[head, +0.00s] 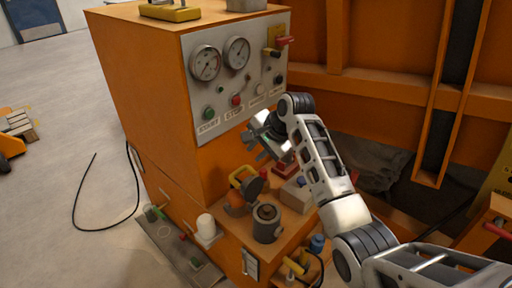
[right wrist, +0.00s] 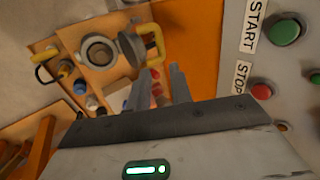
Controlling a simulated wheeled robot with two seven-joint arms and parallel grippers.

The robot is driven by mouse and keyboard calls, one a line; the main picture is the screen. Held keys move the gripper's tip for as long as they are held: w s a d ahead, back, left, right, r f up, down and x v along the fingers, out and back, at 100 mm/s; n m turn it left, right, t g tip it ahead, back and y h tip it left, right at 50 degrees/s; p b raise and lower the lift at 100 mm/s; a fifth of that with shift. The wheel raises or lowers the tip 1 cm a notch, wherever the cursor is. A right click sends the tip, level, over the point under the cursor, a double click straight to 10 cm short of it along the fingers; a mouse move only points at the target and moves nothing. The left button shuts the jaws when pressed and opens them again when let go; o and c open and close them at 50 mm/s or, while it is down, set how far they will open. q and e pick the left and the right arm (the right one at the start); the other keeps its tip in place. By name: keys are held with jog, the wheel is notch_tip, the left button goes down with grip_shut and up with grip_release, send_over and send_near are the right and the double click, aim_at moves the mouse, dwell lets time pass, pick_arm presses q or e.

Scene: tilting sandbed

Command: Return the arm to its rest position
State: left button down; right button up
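My right arm (head: 322,165) reaches in from the lower right of the head view, bent at the elbow. Its gripper (head: 266,150) hangs in front of the orange cabinet (head: 150,90), just below the grey control panel (head: 215,85). In the right wrist view the two fingers (right wrist: 162,88) stand apart with nothing held between them. The green START button (right wrist: 286,31) and red STOP button (right wrist: 261,91) are to their right, apart from the fingers. My left arm and gripper are not in view.
A lower ledge below the gripper carries a dark round filler neck (head: 267,222), a yellow-handled cap (head: 248,182) and a white knob (head: 206,227). Orange frame walls (head: 380,90) stand behind the arm. A black cable (head: 78,200) lies on open floor at left.

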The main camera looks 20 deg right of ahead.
jog(key=s+d+f+n+t+h, duration=0.2)
jog(key=s+f+n, duration=0.4)
jog(key=s+f, duration=0.9)
jog(key=s+a+f+n+t, duration=0.1)
jog(key=s+n, duration=0.3)
jog(key=s, duration=0.4)
jog(key=s+a+f+n+t+y, duration=0.1)
jog(key=s+n, duration=0.3)
jog(key=s, duration=0.4)
jog(key=shift+s+a+f+t, duration=0.3)
jog(key=shift+a+f, duration=0.15)
jog(key=shift+f, duration=0.4)
